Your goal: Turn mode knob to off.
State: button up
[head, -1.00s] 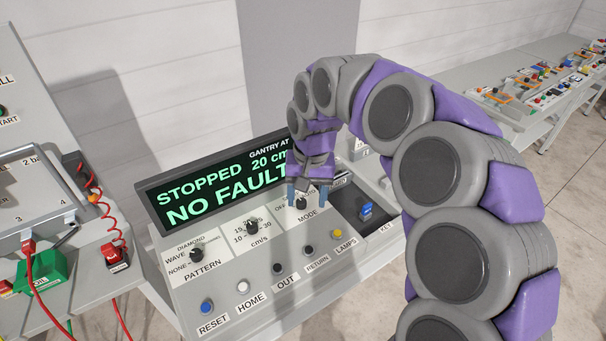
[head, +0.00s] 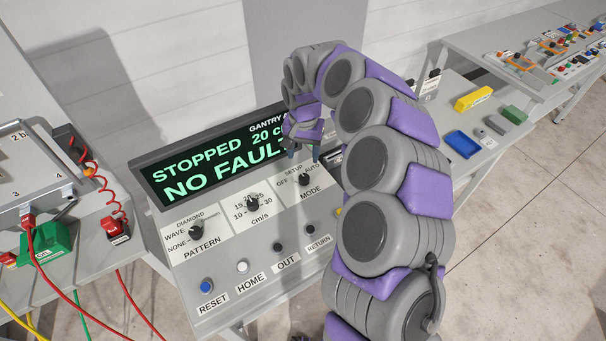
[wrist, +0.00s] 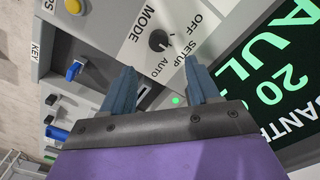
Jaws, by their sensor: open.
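The mode knob (head: 303,179) is a small black knob on the sloped grey control panel (head: 222,277), with OFF, SETUP and AUTO printed around it. It also shows in the wrist view (wrist: 160,40), just beyond the fingertips. Its pointer direction is too small to tell surely. My gripper (head: 304,154) is open and empty, with its two blue-grey fingers apart; in the head view it appears just above the knob, near the display's right end. In the wrist view the fingers (wrist: 158,68) lie to either side of the AUTO label, apart from the knob.
The display (head: 225,160) reads STOPPED, 20 cm, NO FAULT. Pattern (head: 196,233) and speed (head: 252,204) knobs stand left of the mode knob, with push buttons below. A blue key (wrist: 74,71) is beside it in the wrist view. My arm covers the panel's right side.

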aim_at(304, 176)
notch_tip(304, 176, down, 10)
jog(key=shift+r+b, duration=0.1)
jog(key=shift+b, duration=0.55)
jog(key=shift+c, duration=0.3)
jog(key=shift+d, duration=0.1)
jog(key=c, duration=1)
